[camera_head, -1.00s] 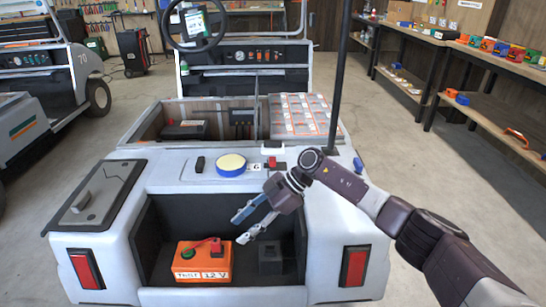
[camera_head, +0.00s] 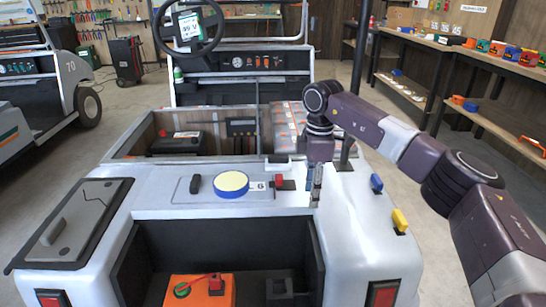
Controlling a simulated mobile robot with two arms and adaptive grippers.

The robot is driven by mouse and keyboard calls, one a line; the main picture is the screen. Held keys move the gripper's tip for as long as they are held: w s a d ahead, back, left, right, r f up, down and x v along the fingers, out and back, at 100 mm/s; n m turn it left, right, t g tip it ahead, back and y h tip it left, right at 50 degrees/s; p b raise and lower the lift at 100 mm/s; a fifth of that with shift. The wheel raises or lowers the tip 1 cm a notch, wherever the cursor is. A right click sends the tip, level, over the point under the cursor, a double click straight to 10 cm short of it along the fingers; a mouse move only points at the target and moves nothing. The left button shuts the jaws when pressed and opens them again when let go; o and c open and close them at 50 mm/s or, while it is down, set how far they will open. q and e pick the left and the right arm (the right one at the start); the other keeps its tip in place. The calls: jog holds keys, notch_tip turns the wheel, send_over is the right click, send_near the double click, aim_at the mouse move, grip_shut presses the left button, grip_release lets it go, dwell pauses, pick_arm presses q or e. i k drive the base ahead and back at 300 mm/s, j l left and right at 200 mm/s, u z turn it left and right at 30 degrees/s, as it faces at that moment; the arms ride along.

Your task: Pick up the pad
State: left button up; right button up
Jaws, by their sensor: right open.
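The round pad (camera_head: 231,182) has a pale yellow top and a blue rim. It lies flat on the white rear deck of the cart (camera_head: 150,200), left of a small red switch (camera_head: 279,181). My right gripper (camera_head: 315,198) points down over the deck, to the right of the pad and the switch. It is open, seen nearly edge-on, with nothing visible between its fingers. It is apart from the pad, whose top is fully in view. My left gripper is not in view.
An orange battery box (camera_head: 200,291) sits in the dark bay below the deck. A black battery (camera_head: 178,141) stands in the open compartment behind. A dark post (camera_head: 360,60) rises behind my right arm. A yellow block (camera_head: 400,220) and a blue one (camera_head: 376,183) sit at the deck's right.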

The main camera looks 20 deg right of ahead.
aim_at(274, 162)
jog(key=i, duration=1)
